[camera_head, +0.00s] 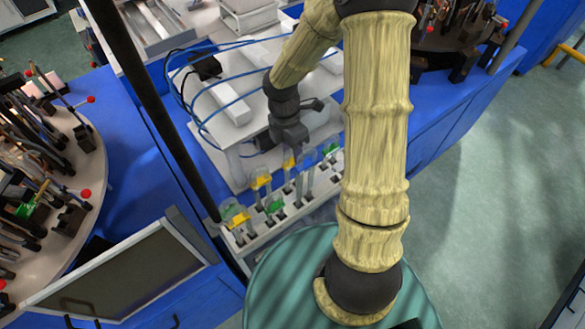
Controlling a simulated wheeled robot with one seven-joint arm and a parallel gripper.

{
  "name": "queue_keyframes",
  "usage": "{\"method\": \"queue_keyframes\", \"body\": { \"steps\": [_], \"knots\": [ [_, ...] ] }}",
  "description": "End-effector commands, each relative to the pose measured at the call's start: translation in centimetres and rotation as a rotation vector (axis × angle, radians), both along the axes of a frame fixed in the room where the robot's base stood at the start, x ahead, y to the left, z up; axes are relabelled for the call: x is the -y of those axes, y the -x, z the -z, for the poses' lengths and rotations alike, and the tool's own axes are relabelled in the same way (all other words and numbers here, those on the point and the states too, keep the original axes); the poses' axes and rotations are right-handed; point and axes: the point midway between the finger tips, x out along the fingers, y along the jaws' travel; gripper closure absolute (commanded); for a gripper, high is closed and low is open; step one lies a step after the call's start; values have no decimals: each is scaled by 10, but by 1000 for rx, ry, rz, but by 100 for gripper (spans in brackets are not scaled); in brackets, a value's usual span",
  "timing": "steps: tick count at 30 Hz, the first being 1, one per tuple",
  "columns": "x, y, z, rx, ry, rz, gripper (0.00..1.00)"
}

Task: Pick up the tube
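A white rack (256,243) with slots stands in the middle of the view, running from lower left to upper right. Several clear tubes stand in it, with yellow or green marks near their tops. One yellow-marked tube (261,181) is left of my gripper. Green-marked tubes stand at the rack's left end and right part. My gripper (290,148) is dark and points down over the rack's far side. Another yellow-marked tube (289,161) shows right under it. I cannot tell whether the fingers touch or enclose that tube. The fingertips are small and dark, and my arm hides the rack's right end.
A white bench device (230,105) with blue cables is just behind the rack. A round table (85,175) with tools and red knobs is at left. A dark framed panel (125,270) is at lower left. Open floor (480,210) lies at right.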

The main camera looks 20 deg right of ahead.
Motion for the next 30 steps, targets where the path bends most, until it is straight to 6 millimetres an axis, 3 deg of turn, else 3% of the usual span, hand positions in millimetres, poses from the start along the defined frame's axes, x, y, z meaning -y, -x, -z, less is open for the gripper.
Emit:
{"method": "queue_keyframes", "body": {
  "steps": [12, 13, 19, 30],
  "knots": [
    [0, 0, 0, 0, 0, 0, 60],
    [0, 0, 0, 0, 0, 0, 62],
    [0, 0, 0, 0, 0, 0, 100],
    [0, 0, -2, 0, 0, 1, 100]
  ]
}}
